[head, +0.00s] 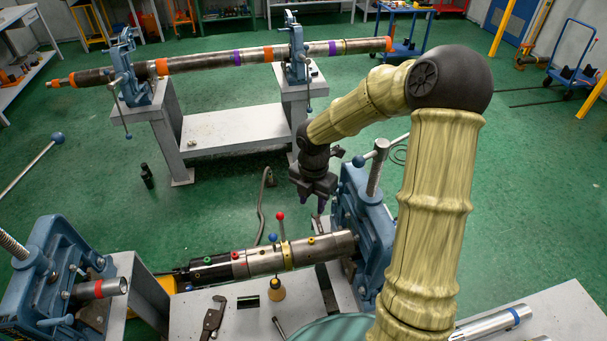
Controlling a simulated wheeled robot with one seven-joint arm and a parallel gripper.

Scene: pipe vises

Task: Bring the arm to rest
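My arm rises from the lower right of the head view, bends at a dark elbow at the upper right and reaches left and down. My gripper (318,197) points downward in mid-picture, in front of the blue vise on the right. Its fingers are small and dark, and I cannot tell how far apart they are. I see nothing hanging from it. The steel pipe tool (285,258) with coloured knobs lies below it, apart from it as far as this view shows.
A blue vise (373,230) stands close right of my gripper, another blue vise (45,275) at the lower left. Behind, a long pipe (205,61) rests in two vises on grey stands. A wrench (213,318) lies on the near bench.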

